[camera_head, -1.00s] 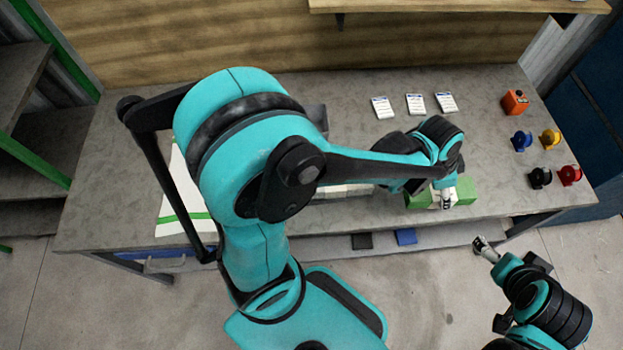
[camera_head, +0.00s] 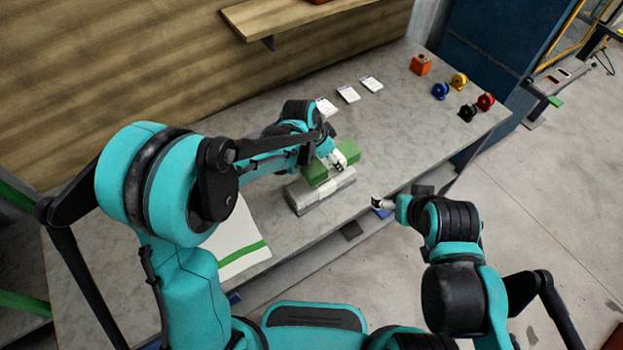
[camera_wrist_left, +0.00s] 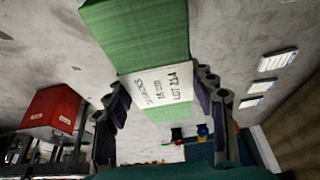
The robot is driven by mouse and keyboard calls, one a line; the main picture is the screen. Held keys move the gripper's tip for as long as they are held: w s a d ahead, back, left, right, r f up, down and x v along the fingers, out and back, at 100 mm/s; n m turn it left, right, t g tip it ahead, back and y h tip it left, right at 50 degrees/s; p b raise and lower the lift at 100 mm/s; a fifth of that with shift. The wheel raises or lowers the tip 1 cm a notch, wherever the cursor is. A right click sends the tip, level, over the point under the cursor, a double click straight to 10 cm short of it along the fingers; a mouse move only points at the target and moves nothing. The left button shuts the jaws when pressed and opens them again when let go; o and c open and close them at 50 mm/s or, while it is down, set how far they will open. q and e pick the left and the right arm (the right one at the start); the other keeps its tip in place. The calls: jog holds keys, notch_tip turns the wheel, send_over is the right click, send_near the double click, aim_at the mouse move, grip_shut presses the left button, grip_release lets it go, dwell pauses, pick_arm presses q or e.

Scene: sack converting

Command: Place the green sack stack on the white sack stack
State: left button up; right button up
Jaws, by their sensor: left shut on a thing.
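The green sack stack (camera_head: 315,172) has a white label band with printed text, clear in the wrist view (camera_wrist_left: 135,40). My left gripper (camera_head: 338,162) is shut on it across the band, with a finger on each side in the wrist view (camera_wrist_left: 165,105). The white sack stack (camera_head: 322,193) lies on the table. The green stack overlaps the far edge of the white stack in the head view; I cannot tell whether they touch. My right gripper (camera_head: 378,203) is off the table's front edge, apart from both stacks; its finger opening is too small to tell.
The grey table (camera_head: 420,120) is clear right of the stacks. A white sheet with a green stripe (camera_head: 235,235) lies left. A wooden shelf (camera_head: 300,15) overhangs the back.

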aim_at(314, 169)
pick_arm(q)
jog(key=a+f, duration=0.1)
jog(key=s+a+f, duration=0.1)
jog(key=a, duration=0.1)
jog(key=a+f+b, duration=0.1)
jog(key=shift+s+a, duration=0.35)
jog(key=shift+a, duration=0.05)
notch_tip(314, 169, down, 4)
jog(key=shift+f+b, duration=0.1)
jog(key=shift+b, duration=0.55)
jog(key=o, duration=1.4)
jog(key=shift+c, duration=0.2)
